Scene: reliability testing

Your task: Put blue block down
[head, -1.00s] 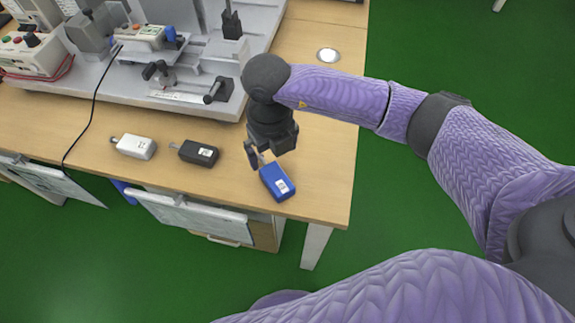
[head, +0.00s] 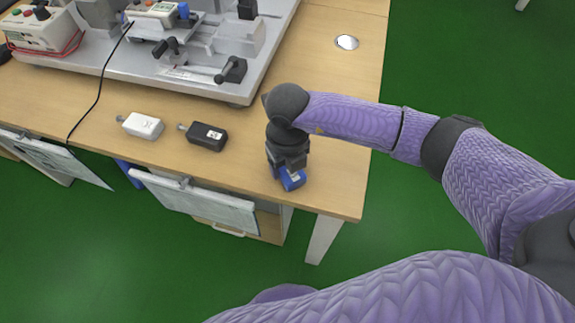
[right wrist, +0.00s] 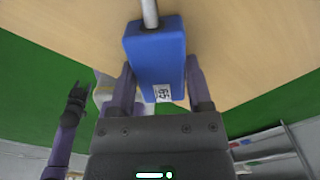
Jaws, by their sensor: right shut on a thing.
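The blue block (head: 292,180) is at the front right part of the wooden table (head: 335,195), close to the front edge. My right gripper (head: 287,170) is above it and hides much of it. I cannot tell whether the block touches the table. My left gripper (right wrist: 76,100) shows small and dark at the left of the right wrist view.
A black block (head: 207,137) and a white block (head: 142,125) lie to the left on the table. A grey fixture plate (head: 190,75) with levers stands behind them. A round disc (head: 346,42) is at the back right. Bare table lies around the blue block.

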